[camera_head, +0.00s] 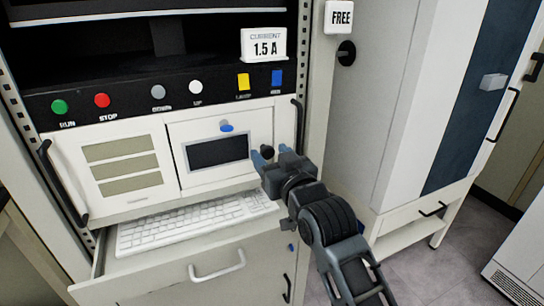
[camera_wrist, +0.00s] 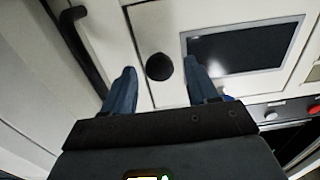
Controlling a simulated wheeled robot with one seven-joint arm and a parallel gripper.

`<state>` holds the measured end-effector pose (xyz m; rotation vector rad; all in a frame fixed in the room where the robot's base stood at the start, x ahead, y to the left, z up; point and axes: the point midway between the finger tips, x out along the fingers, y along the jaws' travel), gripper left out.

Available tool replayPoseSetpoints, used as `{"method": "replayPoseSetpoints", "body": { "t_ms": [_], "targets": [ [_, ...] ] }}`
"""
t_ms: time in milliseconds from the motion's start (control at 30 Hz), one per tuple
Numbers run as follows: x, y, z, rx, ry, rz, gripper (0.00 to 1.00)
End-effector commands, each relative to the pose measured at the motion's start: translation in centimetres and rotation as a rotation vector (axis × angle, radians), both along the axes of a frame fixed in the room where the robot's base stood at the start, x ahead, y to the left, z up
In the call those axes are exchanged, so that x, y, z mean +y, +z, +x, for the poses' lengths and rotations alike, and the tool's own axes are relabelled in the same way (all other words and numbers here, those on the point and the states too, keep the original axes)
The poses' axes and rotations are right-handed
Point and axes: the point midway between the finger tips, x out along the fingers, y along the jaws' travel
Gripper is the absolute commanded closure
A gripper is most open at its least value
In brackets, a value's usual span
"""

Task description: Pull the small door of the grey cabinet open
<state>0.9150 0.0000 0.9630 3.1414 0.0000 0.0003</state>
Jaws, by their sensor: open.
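The small door (camera_head: 182,152) is a white panel with a dark window (camera_head: 218,151) in the front of the grey cabinet, and it looks shut. A round black knob (camera_head: 267,152) sits at its right side; the knob also shows in the wrist view (camera_wrist: 159,67). My gripper (camera_head: 267,156) is open in front of the knob. In the wrist view its two blue fingers (camera_wrist: 158,85) stand one on each side of the knob, with a gap visible on both sides. Whether the fingertips reach past the knob is hard to tell.
A keyboard (camera_head: 195,220) lies on a pulled-out shelf below the door. Black handles (camera_head: 298,128) (camera_head: 62,182) flank the panel. A button row (camera_head: 160,92) runs above. A white cabinet (camera_head: 372,110) stands to the right, with floor showing beyond it.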

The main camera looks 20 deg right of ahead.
Motion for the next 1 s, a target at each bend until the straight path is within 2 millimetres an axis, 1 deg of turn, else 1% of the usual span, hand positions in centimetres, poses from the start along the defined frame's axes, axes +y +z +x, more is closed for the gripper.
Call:
{"method": "replayPoseSetpoints", "body": {
  "t_ms": [67, 667, 1000],
  "targets": [
    [0.00, -0.01, -0.02, 0.000, 0.000, 0.000, 0.43],
    [0.00, -0.03, -0.04, 0.000, 0.000, 0.000, 1.00],
    [0.01, -0.05, -0.06, 0.000, -0.001, 0.000, 1.00]
  ]
}}
